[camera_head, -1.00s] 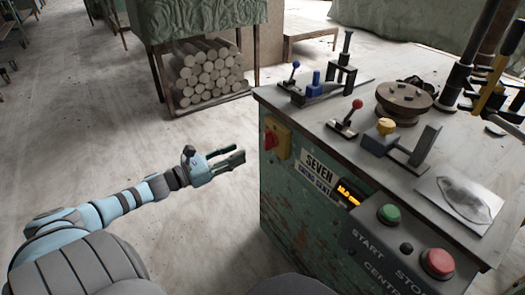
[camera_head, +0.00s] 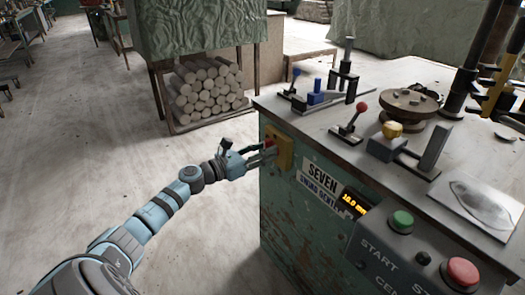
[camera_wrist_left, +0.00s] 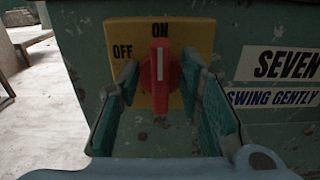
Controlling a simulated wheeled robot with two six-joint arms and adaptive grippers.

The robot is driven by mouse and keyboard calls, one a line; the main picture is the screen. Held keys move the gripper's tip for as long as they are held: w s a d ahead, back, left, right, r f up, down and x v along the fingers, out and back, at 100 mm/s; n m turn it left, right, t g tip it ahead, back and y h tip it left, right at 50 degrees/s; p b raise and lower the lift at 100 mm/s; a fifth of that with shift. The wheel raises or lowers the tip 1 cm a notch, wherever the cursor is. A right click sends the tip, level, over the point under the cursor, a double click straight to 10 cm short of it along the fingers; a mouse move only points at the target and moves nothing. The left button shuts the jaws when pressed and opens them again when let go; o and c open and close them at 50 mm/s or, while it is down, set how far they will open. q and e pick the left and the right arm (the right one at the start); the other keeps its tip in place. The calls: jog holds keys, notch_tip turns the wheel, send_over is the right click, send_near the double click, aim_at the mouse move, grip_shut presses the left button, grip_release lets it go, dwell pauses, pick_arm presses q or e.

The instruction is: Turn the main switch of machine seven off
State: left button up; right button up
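The main switch of machine seven is a red knob (camera_wrist_left: 160,78) on a yellow plate (camera_wrist_left: 118,32) marked ON at the top and OFF at the left. The knob stands upright, its white line pointing to ON. In the head view the yellow plate (camera_head: 285,153) is on the green cabinet's left side. My left gripper (camera_wrist_left: 163,82) is open, with one finger on each side of the knob and small gaps showing. In the head view the left gripper (camera_head: 265,155) reaches the switch and partly hides it. My right gripper is not in view.
The machine's label (camera_wrist_left: 285,64) reads SEVEN, with SWING GENTLY below. On top are a red-knobbed lever (camera_head: 352,120), a round turntable (camera_head: 408,104), and a box with green (camera_head: 401,221) and red (camera_head: 462,272) buttons. Stacked logs (camera_head: 205,88) lie behind. Floor left of the cabinet is clear.

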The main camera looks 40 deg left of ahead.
pick_arm(q)
grip_shut()
